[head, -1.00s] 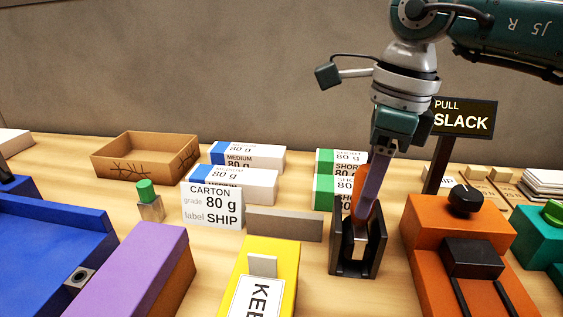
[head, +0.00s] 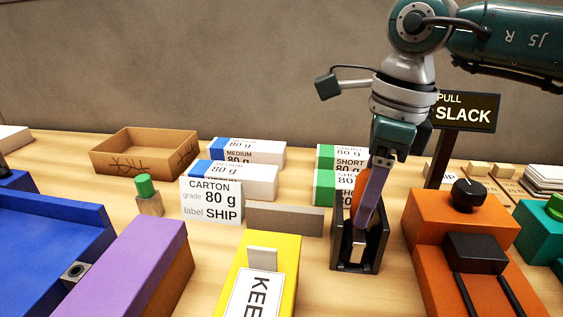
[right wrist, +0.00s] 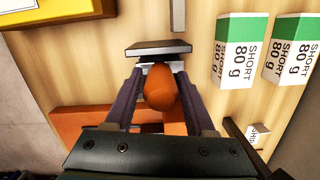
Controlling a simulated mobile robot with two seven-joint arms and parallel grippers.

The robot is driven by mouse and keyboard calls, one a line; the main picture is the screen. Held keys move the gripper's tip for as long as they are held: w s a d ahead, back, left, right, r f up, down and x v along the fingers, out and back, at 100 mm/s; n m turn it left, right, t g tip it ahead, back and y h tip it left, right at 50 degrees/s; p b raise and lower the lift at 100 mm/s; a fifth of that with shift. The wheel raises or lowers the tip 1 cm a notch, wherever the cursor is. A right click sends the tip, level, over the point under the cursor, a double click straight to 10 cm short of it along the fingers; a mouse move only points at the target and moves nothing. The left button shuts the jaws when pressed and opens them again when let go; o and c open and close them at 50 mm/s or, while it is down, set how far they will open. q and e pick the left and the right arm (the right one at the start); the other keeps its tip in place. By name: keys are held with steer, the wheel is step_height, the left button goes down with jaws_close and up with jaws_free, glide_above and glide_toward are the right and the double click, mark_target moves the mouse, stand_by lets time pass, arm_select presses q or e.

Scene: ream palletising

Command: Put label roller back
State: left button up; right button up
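The label roller (head: 359,187) shows as an orange handle, upright, with its lower part inside a black open-topped holder (head: 375,247). My right gripper (head: 364,222) points down at the holder with its purple-grey fingers on either side of the handle. In the right wrist view the rounded orange handle (right wrist: 161,87) fills the space between the fingers, which look closed on it. The near finger hides part of the handle in the head view, and the holder's walls hide the roller's lower end. My left gripper is not in view.
An orange machine with a black knob (head: 467,196) stands close right of the holder. A yellow box (head: 285,265), a grey bar (head: 285,219) and a CARTON card (head: 212,203) are to the left. SHORT reams (head: 326,189) stand behind; a SLACK sign (head: 465,113) rises at right.

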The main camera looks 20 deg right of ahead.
steer(key=shift+o, duration=1.1)
step_height(320, 180, up, 13)
steer(key=d, duration=0.1)
steer(key=shift+s+r+p, duration=0.15)
steer(key=shift+s+p, duration=0.2)
steer(key=shift+s, duration=0.1)
